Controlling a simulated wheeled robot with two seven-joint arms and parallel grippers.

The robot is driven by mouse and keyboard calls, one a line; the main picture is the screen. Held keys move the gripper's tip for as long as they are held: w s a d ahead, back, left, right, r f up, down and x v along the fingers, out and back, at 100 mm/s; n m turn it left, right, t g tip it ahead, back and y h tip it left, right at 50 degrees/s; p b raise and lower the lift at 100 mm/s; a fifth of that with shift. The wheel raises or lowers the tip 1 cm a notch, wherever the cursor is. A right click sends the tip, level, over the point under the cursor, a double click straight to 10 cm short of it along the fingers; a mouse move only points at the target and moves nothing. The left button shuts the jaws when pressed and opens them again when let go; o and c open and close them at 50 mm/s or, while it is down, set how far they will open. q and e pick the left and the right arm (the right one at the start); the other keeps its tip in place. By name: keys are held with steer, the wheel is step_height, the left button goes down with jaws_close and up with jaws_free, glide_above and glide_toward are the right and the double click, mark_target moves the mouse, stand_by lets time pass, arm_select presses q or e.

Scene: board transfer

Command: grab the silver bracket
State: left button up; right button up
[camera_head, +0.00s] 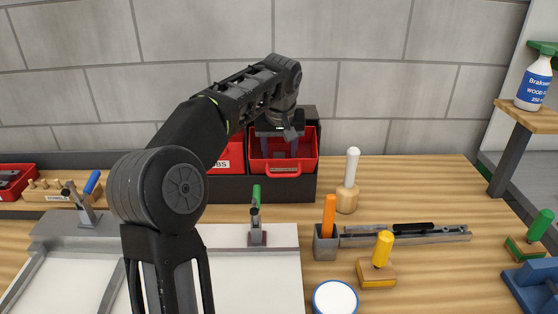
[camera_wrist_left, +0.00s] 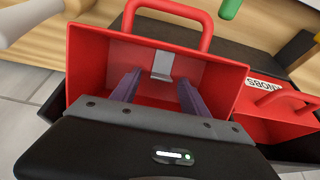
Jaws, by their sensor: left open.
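The silver bracket (camera_wrist_left: 162,64) is a small bent metal piece inside a red bin (camera_wrist_left: 88,75), near the wall below the bin's handle in the left wrist view. The same red bin (camera_head: 310,148) stands at the back of the bench in the head view, where I cannot make out the bracket. My left gripper (camera_head: 286,148) reaches down into this bin from above. Its two fingers are apart in the left wrist view (camera_wrist_left: 158,80), with the bracket beyond the gap and nothing held. My right gripper is not in view.
Another red bin (camera_head: 230,156) with a label stands directly left. Clamps (camera_head: 257,235) stand on the fixture. Bare wood shows at right.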

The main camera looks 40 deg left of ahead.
arm_select(q)
steer(key=shift+c, duration=0.2)
stand_by(0.4)
jaws_close()
stand_by(0.3)
